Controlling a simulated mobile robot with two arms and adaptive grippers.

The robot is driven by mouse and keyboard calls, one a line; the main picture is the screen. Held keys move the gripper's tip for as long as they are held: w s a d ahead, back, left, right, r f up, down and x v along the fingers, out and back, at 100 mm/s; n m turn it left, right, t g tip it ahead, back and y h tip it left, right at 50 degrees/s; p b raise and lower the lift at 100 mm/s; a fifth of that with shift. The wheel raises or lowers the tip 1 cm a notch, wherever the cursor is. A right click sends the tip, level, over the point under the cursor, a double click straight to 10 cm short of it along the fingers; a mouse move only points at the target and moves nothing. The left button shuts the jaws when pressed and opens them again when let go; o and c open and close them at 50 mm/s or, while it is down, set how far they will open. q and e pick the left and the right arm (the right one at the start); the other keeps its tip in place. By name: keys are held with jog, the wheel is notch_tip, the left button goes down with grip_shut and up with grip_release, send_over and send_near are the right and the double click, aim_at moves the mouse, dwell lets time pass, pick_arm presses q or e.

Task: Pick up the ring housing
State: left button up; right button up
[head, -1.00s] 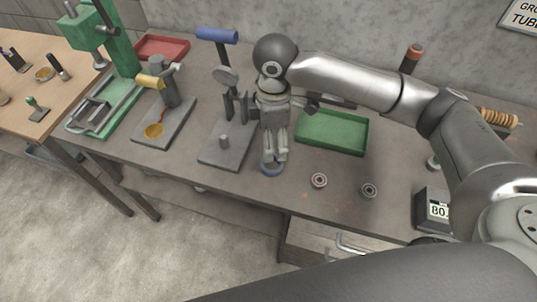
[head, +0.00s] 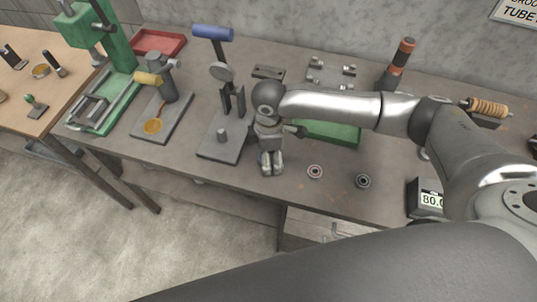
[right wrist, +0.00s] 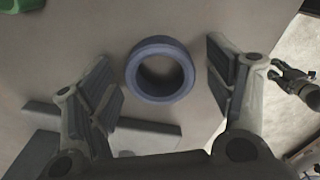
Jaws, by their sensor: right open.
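The ring housing is a blue-grey ring (right wrist: 160,70) lying on the table in the right wrist view. My right gripper (right wrist: 163,88) is open, with one finger on each side of the ring and a visible gap on both sides. In the head view the right gripper (head: 270,168) points down at the front part of the table, just right of the grey press stand (head: 222,150), and hides the ring.
Two small bearings, one reddish (head: 315,171) and one dark (head: 362,181), lie right of the gripper. A green tray (head: 345,133) is behind them. The table's front edge is close to the gripper.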

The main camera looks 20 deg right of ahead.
jog(key=c, duration=1.2)
jog(key=shift+c, duration=0.5)
jog(key=shift+w+r, duration=0.1)
jog(key=shift+r, duration=0.05)
